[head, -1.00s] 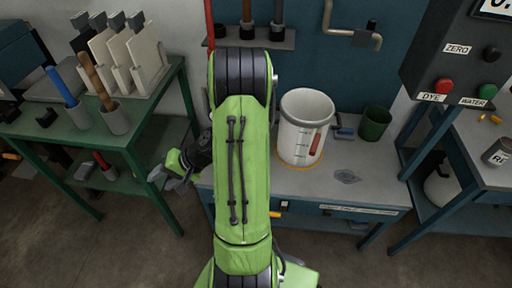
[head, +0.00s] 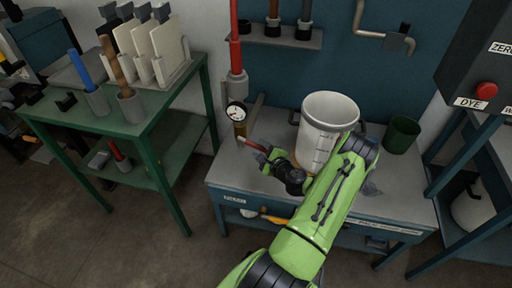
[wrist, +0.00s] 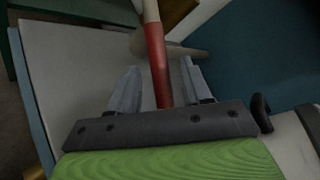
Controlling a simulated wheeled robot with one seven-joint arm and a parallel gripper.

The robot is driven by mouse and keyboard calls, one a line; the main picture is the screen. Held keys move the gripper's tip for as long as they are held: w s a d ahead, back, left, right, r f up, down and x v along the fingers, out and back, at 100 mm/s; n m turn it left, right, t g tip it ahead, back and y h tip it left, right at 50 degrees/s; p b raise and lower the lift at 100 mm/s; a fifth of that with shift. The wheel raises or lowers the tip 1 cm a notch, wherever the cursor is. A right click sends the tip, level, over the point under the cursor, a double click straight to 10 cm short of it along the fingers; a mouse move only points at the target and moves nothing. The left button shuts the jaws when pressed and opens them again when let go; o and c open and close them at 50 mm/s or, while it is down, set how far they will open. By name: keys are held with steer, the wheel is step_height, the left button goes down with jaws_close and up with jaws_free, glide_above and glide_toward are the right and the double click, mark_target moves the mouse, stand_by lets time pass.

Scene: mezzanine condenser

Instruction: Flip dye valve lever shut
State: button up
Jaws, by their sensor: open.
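The dye valve lever has a red grip (head: 252,144) and sits low on the red pipe, beside the white bucket. My gripper (head: 262,152) is open at the lever's outer end. In the wrist view the red lever (wrist: 158,62) runs between the two pale fingers of my gripper (wrist: 156,84), with the jaws not closed on it. Whether either finger touches it cannot be told. The lever's pale inner end shows at the top of the wrist view; its tip is hidden by the gripper body.
A round gauge (head: 236,112) is on the red pipe (head: 235,55) above the lever. The white bucket (head: 328,120) stands close to the right on the grey bench (head: 232,175), with a green cup (head: 402,134) beyond. A green rack table (head: 150,130) is at left.

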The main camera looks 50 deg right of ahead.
steer(key=x, duration=0.4)
steer(key=shift+w+d+b, duration=0.1)
steer(key=shift+w+b, duration=0.15)
steer(key=shift+b, duration=0.05)
jaws_close()
